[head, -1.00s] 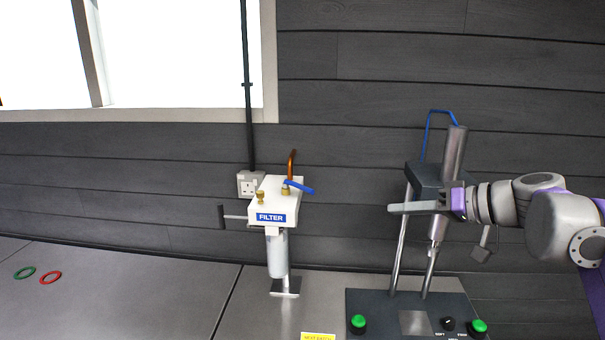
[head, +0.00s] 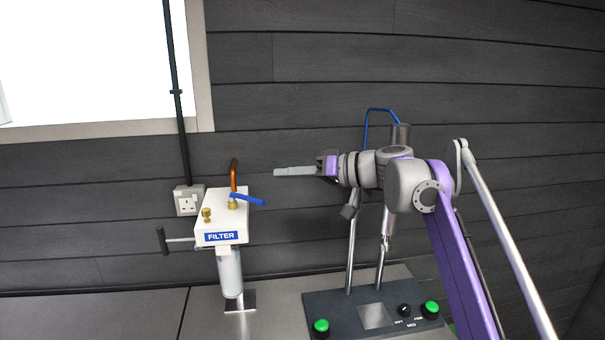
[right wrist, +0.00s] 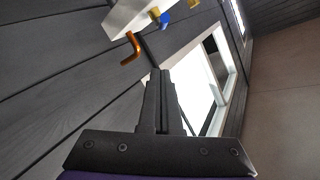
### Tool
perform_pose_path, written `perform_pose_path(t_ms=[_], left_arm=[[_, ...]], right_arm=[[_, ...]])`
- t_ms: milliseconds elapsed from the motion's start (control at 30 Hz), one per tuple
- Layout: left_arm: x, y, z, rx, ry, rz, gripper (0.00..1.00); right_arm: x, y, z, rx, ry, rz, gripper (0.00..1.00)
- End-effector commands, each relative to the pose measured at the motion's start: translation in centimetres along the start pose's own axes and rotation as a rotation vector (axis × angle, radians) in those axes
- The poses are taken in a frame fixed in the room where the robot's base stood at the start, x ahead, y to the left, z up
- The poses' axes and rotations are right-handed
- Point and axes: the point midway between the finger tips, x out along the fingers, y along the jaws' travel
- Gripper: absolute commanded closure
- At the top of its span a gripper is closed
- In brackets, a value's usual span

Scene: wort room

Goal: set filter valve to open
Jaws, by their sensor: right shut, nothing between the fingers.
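The filter (head: 221,215) is a white box labelled FILTER on a clear cylinder, standing on the counter left of centre in the head view. Its valve has a blue lever (head: 247,199) on a brass fitting on top, pointing right and slightly down. The lever also shows in the right wrist view (right wrist: 165,17), at the top. My right gripper (head: 276,172) is shut and empty, pointing left, above and to the right of the lever and apart from it. It also shows in the right wrist view (right wrist: 160,75) with its fingers together. My left gripper is not in view.
A copper pipe (head: 234,177) rises behind the lever. A brass knob (head: 207,215) and a black side handle (head: 163,241) are on the filter's left. A control base (head: 345,309) with green buttons and a metal column stands at right. A socket (head: 188,200) is on the wall.

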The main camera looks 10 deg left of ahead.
Motion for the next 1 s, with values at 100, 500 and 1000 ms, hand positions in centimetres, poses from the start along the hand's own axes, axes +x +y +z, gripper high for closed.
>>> perform_pose_path(t_ms=[100, 500, 1000], left_arm=[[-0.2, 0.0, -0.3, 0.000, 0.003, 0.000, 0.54], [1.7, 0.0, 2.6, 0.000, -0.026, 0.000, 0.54], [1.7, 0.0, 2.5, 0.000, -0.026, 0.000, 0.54]], right_arm=[[2.7, -0.1, -0.1, -0.001, -0.001, -0.003, 1.00], [4.6, 0.1, 4.0, 0.002, -0.001, 0.001, 1.00], [4.5, -0.2, 4.0, 0.002, 0.004, 0.007, 1.00]])
